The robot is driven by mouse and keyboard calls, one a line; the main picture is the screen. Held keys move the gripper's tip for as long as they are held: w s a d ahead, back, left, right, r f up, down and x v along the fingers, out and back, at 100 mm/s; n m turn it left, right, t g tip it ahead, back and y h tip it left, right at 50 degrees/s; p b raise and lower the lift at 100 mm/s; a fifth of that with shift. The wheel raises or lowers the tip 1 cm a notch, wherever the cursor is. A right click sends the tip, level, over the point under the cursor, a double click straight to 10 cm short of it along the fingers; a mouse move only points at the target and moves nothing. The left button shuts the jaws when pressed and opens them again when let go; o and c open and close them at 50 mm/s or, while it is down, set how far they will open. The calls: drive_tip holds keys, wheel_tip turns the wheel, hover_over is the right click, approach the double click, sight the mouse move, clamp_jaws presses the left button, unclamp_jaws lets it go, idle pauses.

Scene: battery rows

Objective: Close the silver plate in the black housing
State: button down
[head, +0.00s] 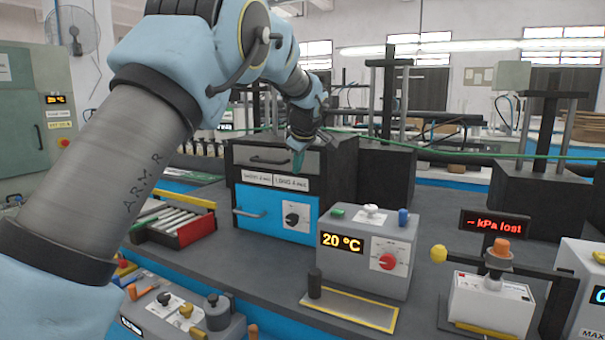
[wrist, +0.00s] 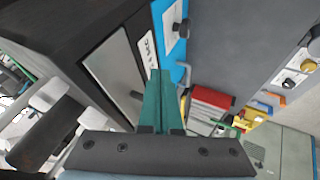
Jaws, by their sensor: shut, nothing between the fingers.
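The black housing (head: 342,165) stands on the bench in the middle of the head view. The silver plate (head: 251,158), with a dark handle, is at the top of its front, above a strip of white labels. In the wrist view the silver plate (wrist: 112,68) lies left of my fingers. How far it stands out from the housing is hard to tell. My gripper (head: 298,163) has green fingers, pointing down near the plate's right end. In the wrist view my gripper (wrist: 160,76) is shut and empty. Contact with the plate cannot be told.
A blue panel (head: 263,203) with a handle and knob sits below the plate. A grey 20 °C box (head: 370,240) stands in front right. A roller tray with a red end (head: 196,232) is at left. Dark bench surface lies free between them.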

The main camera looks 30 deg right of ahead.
drive_tip(key=b+v, duration=0.2)
drive_tip(key=v, duration=0.6)
drive_tip(key=w+a+f+m+g+y, duration=0.15)
drive_tip(key=a+f, duration=0.25)
drive_tip(key=a, duration=0.5)
drive_tip(key=w+a+f, duration=0.2)
drive_tip(key=a+f, duration=0.2)
drive_tip(key=a, duration=0.5)
drive_tip(key=w+a+f+m+g+y, duration=0.1)
drive_tip(key=w+a+f, duration=0.1)
drive_tip(key=a+f, duration=0.5)
drive_tip(key=s+a+f+m+g, duration=0.1)
drive_tip(key=s+a+f, duration=0.4)
drive_tip(key=s+a, duration=0.4)
drive_tip(key=s+a+f+m+g, duration=0.1)
drive_tip(key=s+a+f, duration=0.4)
drive_tip(key=a, duration=1.2)
drive_tip(key=s+m, duration=0.1)
drive_tip(key=s, duration=0.3)
drive_tip(key=shift+s+g, duration=0.3)
drive_tip(key=shift+g, duration=0.05)
